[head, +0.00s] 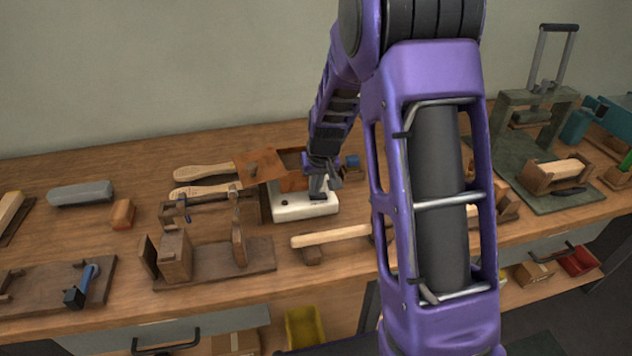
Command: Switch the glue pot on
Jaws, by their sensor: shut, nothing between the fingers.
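A low white block-shaped base (290,211) stands on the bench at the middle; it looks like the glue pot's base, though I cannot be sure. My gripper (318,194) points down over the right part of this base, with shut, empty fingertips at or just above its top. I cannot tell whether they touch it. The gripper covers part of the base, and no switch can be made out.
A wooden clamp fixture (175,256) stands front left. A wooden mallet (330,236) lies in front.

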